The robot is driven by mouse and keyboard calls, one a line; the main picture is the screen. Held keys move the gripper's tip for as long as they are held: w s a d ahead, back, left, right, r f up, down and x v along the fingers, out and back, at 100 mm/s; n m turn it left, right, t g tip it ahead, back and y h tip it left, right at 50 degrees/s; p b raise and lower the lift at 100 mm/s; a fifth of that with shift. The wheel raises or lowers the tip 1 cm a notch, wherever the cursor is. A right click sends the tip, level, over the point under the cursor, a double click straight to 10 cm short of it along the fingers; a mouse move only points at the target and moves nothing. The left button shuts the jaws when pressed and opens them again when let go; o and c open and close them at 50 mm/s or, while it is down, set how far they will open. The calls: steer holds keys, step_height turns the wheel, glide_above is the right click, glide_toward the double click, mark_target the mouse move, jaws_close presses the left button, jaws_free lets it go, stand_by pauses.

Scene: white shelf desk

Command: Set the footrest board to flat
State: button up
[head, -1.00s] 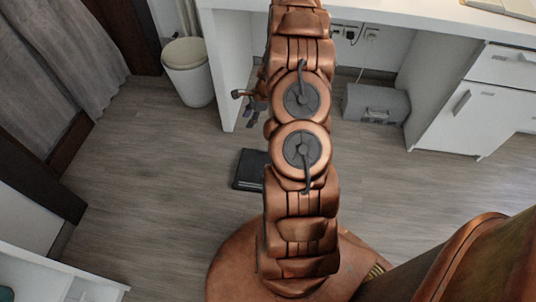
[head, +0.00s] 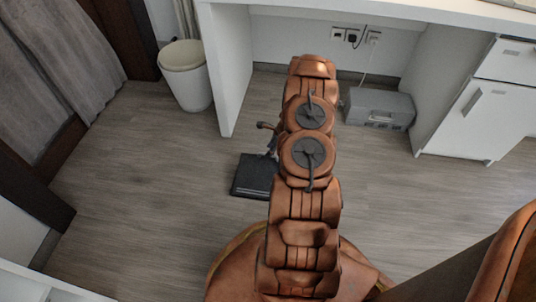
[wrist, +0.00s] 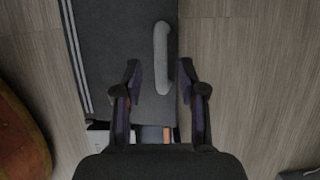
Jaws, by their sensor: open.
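The footrest board is a dark flat panel (head: 252,176) on the floor, left of my arm in the head view and partly hidden by it. In the wrist view the board (wrist: 108,45) fills the upper left, with pale stripes along its left side. A grey rounded bar (wrist: 160,50) stands out near its right edge. My gripper (wrist: 159,82) is open, with one finger on each side of the bar's lower end as seen from above. I cannot tell whether they touch. In the head view my gripper (head: 272,142) is mostly hidden by the arm, just above the board.
A white desk panel (head: 229,75) stands behind the board, with a white bin (head: 186,80) to its left. A grey case (head: 379,108) lies under the desk beside a white cabinet (head: 484,115). The floor left of the board is clear.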

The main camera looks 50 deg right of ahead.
steer(key=shift+b+x, duration=0.35)
steer(key=shift+x, duration=1)
jaws_close()
